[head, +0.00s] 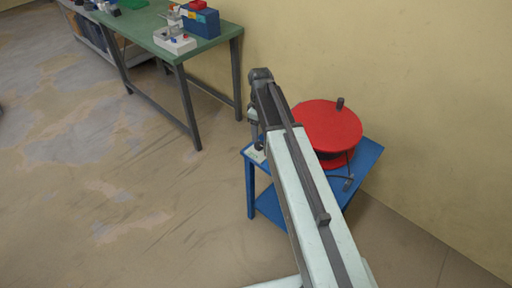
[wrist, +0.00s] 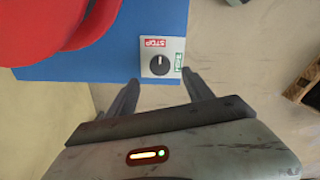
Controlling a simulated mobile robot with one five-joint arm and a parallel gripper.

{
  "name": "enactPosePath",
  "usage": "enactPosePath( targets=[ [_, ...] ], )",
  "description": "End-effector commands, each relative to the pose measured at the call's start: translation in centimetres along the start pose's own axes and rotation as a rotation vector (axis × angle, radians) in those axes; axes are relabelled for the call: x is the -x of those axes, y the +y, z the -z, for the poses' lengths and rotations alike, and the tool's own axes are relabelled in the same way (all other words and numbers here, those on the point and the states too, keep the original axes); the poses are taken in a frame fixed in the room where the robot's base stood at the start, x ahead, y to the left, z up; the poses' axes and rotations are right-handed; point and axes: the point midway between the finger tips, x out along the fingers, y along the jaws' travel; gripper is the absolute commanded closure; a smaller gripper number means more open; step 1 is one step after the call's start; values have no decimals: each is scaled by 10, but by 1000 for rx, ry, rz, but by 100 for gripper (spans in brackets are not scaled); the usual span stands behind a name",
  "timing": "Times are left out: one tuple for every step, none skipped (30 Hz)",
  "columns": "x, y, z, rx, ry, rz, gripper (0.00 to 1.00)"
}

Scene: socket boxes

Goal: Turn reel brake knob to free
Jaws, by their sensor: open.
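The brake knob (wrist: 159,65) is a round black dial with a white pointer mark on a pale square plate (wrist: 176,48). The mark points up in the wrist view, toward the red STOP label (wrist: 154,42). A green label (wrist: 178,61), its text hard to read, is on the plate's right side. My gripper (wrist: 160,77) is open and empty, its fingertips apart on the left and right, just below the knob in the picture. The red reel (head: 328,124) stands on the blue table (head: 367,158); the plate shows small at its left corner in the head view, the knob hidden.
The reel's red rim (wrist: 72,22) is at the upper left of the wrist view. A handle (head: 340,103) stands up from the reel. A green workbench (head: 138,29) holds boxes farther back. A wall is behind the table; the floor to the left is clear.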

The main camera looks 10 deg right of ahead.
Motion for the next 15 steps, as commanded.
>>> enactPosePath(
  targets=[
    [-2, -1, 0, 0, 0, 0, 40],
    [-4, -1, 0, -1, 0, 0, 40],
    [-8, -1, 0, -1, 0, 0, 40],
    [-12, -1, 0, -1, 0, 0, 40],
    [-16, -1, 0, -1, 0, 0, 40],
    [-22, -1, 0, -1, 0, 0, 40],
    [-26, -1, 0, -1, 0, 0, 40],
    [-32, -1, 0, -1, 0, 0, 40],
    [-39, -1, 0, -2, 0, 0, 40],
    [-45, -1, 0, -2, 0, 0, 40],
    [-51, -1, 0, -2, 0, 0, 40],
    [-58, -1, 0, -2, 0, 0, 40],
    [-63, -1, 0, -2, 0, 0, 40],
    [-68, -1, 0, -2, 0, 0, 40],
    [-72, -2, 0, -2, 0, 0, 40]
  ],
)
